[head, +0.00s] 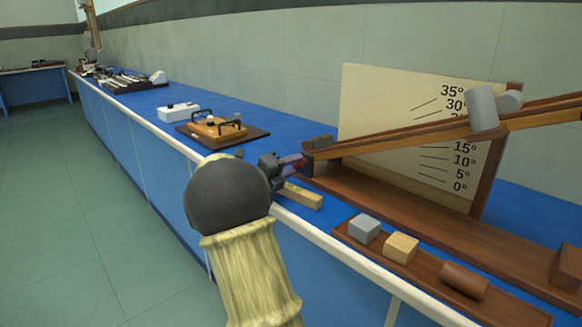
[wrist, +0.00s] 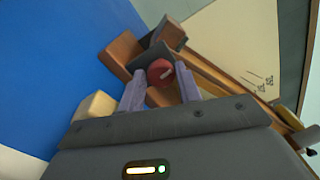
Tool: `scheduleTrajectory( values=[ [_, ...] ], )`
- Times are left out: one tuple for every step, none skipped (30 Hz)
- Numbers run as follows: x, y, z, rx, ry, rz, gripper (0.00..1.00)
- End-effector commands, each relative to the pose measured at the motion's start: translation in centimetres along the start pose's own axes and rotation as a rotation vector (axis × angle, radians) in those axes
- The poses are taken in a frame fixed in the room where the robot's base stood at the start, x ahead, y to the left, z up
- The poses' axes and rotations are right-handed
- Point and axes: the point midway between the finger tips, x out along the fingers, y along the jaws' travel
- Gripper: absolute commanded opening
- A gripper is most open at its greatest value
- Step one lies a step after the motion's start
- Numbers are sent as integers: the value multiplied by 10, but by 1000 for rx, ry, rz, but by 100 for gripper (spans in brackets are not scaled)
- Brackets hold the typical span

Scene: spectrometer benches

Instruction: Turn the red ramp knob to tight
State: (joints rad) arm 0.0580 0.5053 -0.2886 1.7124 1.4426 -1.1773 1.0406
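The red ramp knob (wrist: 160,73) is round with a pale line across its face, and sits at the low end of the wooden ramp. In the wrist view it lies between and just beyond the tips of my gripper (wrist: 160,85). The two fingers are apart, one on each side of the knob; I cannot tell whether they touch it. In the head view my gripper (head: 292,163) is at the ramp's lower end, and the knob is mostly hidden there. The inclined ramp (head: 400,138) rises to the right in front of an angle board (head: 400,110).
A wooden tray (head: 355,235) with a grey block (head: 364,228), a light wooden block (head: 401,248) and a brown cylinder (head: 464,280) lies at the front. A grey cylinder (head: 482,107) is on the upper ramp. A yellowish bar (head: 304,197) lies below my gripper.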

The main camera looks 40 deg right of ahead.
Motion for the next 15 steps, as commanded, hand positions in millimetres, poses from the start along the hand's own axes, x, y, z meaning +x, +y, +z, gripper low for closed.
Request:
scheduleTrajectory(
  values=[
    [0,1,0,-2,0,1,44],
    [0,1,0,-2,0,1,50],
    [0,1,0,-2,-1,1,52],
    [0,1,0,-2,-1,1,52],
    [0,1,0,-2,-1,1,52],
    [0,1,0,-2,-1,1,52],
    [0,1,0,-3,-1,1,52],
    [0,2,0,-3,-1,1,52],
    [0,2,0,-3,-1,2,52],
    [0,2,0,-3,-2,2,52],
    [0,2,0,-3,-2,2,52],
    [0,2,0,-3,-2,2,52],
    [0,2,0,-3,-2,2,52],
    [0,2,0,-3,-2,2,52],
    [0,2,0,-3,-2,2,52]
  ],
)
